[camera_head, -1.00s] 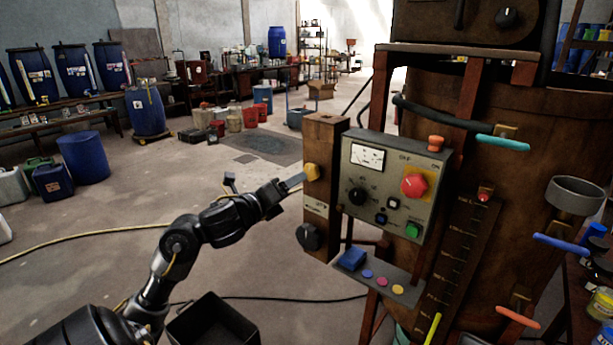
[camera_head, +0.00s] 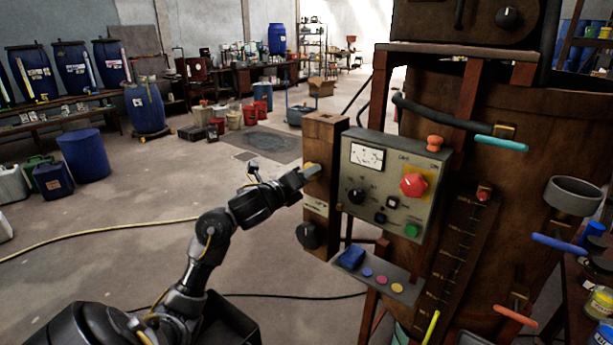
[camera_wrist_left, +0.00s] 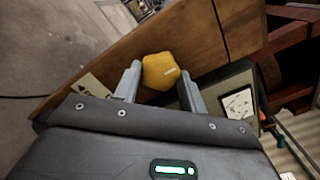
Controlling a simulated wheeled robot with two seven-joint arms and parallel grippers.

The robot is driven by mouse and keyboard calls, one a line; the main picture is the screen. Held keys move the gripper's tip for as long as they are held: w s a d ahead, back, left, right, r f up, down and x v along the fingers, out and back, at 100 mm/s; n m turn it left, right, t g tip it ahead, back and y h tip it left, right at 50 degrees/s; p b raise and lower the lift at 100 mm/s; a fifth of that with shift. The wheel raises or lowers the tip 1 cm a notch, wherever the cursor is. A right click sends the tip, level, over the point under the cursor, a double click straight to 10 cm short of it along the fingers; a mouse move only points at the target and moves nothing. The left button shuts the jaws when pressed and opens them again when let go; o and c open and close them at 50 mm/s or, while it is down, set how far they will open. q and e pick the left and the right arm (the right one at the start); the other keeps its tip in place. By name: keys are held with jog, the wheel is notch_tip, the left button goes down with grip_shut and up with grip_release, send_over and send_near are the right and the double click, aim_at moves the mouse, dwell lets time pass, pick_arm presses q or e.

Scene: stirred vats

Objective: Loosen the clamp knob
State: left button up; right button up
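A yellow faceted knob (camera_head: 312,167) sticks out from the side of a brown wooden post (camera_head: 325,140) left of the grey control panel. In the left wrist view the knob (camera_wrist_left: 161,71) sits between the fingertips. My left gripper (camera_head: 304,174) reaches it from the left, with one finger on either side. In the left wrist view the gripper (camera_wrist_left: 160,80) looks open, its fingers close to the knob's sides; I cannot tell whether they touch it. A black round knob (camera_head: 309,235) sits lower on the same post. My right gripper is not in view.
The grey panel (camera_head: 380,160) with a gauge, red button and smaller controls stands right beside the post. A shelf (camera_head: 388,270) with a blue block and coloured discs is below it. A large brown vat (camera_head: 470,200) fills the right. Floor left of the post is open.

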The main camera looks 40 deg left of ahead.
pick_arm(q)
jog(key=c, duration=0.3)
jog(key=shift+c, duration=0.2)
jog(key=n+p, duration=0.2)
jog(key=n, duration=0.1)
jog(key=shift+n, duration=0.4)
jog(key=n+p, duration=0.4)
jog(key=n, duration=0.1)
jog(key=n+p, duration=0.5)
jog(key=n, duration=0.1)
jog(key=n+p, duration=0.4)
jog(key=n, duration=0.1)
jog(key=shift+r+p, duration=0.3)
jog(key=shift+f+n+p, duration=0.15)
jog(key=shift+n+p, duration=1.5)
jog(key=shift+n, duration=0.45)
